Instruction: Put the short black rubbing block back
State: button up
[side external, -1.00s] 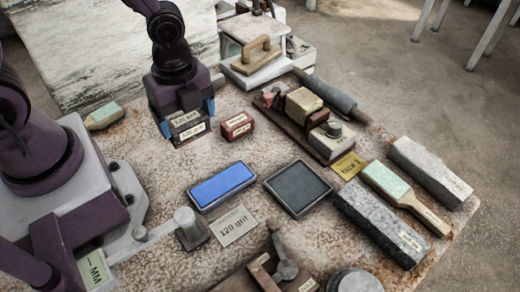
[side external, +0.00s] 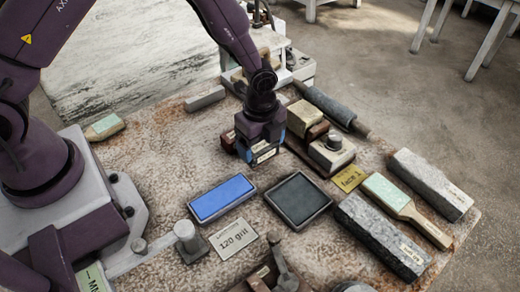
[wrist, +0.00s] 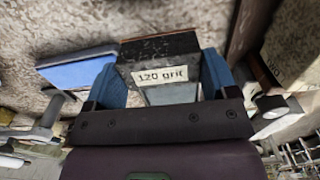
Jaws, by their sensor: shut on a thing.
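My gripper (side external: 264,150) is shut on the short black rubbing block. In the wrist view, the block (wrist: 180,48) sits between the two blue fingers, its pale "120 grit" label facing the camera. In the side view, only its labelled end (side external: 265,156) shows below the fingers. I cannot tell whether it touches the table. A "120 grit" card (side external: 234,237) lies flat at the front, in front of the blue pad. A red-brown block (side external: 228,141) is partly hidden just left of my gripper.
The blue pad (side external: 222,198) and the dark square pad (side external: 299,200) lie in front of my gripper. A wooden rack with blocks (side external: 306,122) is close on the right. Stone blocks (side external: 382,235) and a green-faced paddle (side external: 388,194) lie farther right.

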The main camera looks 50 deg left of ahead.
jog(key=shift+s+f, duration=0.1)
jog(key=shift+f, duration=1.15)
jog(key=o, duration=0.9)
jog(key=shift+f, duration=0.15)
notch_tip(320, 180, up, 12)
notch_tip(320, 180, up, 10)
jog(key=n+t, duration=0.2)
jog(key=n, duration=0.3)
send_over(260, 146)
jog(key=s+a, duration=0.3)
jog(key=s+a+r+n+t, duration=0.1)
jog(key=s+r+n, duration=0.2)
jog(key=s+n, duration=0.1)
jog(key=s+a+r+n+t, duration=0.1)
jog(key=s+a+r+n, duration=0.1)
jog(key=s+r+n, duration=0.2)
jog(key=s+a+r+n+t, duration=0.1)
jog(key=s+a+r+n, duration=0.1)
jog(key=s+r+n, duration=0.2)
jog(key=shift+s+a+n+t, duration=0.1)
jog(key=shift+s+n+t, duration=0.3)
jog(key=shift+s, duration=1.15)
